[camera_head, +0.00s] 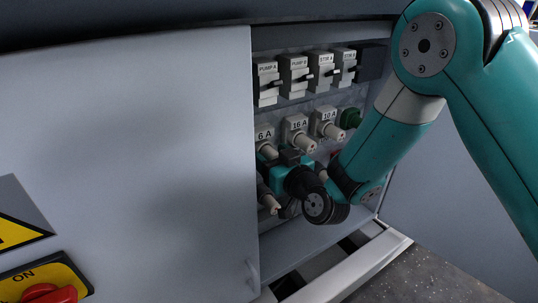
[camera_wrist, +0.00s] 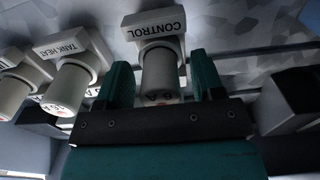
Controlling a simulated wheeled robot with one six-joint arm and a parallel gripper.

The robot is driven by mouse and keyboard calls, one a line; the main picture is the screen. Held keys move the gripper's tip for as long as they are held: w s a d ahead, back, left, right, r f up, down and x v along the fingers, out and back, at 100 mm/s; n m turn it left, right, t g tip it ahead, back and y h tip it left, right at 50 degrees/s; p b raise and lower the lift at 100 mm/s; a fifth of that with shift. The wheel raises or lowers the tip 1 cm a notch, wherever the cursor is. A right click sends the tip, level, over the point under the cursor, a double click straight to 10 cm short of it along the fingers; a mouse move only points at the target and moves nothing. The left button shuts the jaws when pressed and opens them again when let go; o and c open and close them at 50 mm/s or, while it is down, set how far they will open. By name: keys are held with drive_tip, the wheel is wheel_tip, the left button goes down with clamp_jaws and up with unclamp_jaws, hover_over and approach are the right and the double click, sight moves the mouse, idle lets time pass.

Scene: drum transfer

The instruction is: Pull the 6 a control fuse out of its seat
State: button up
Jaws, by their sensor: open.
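The 6 A control fuse (camera_head: 267,150) is a pale cylinder in a square seat, leftmost in the middle row of the open cabinet. In the wrist view the control fuse (camera_wrist: 160,75) shows upside down under its CONTROL label, with its end facing me. My gripper (camera_wrist: 160,70) is open, with one teal finger on each side of the fuse. Gaps show between the fingers and the fuse. The fuse's near end is partly hidden behind the dark gripper bar. In the head view my gripper (camera_head: 276,163) is just below the fuse, its fingertips hard to make out.
The 16 A fuse (camera_head: 299,138), labelled TANK HEAT in the wrist view (camera_wrist: 72,82), sits close beside it. The 10 A fuse (camera_head: 328,126) is farther right. Breakers (camera_head: 294,75) line the row above. The cabinet door (camera_head: 150,150) stands close on the left.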

idle(0.7)
clamp_jaws()
drive_tip(key=shift+b+v, duration=3)
drive_tip(key=shift+b, duration=0.85)
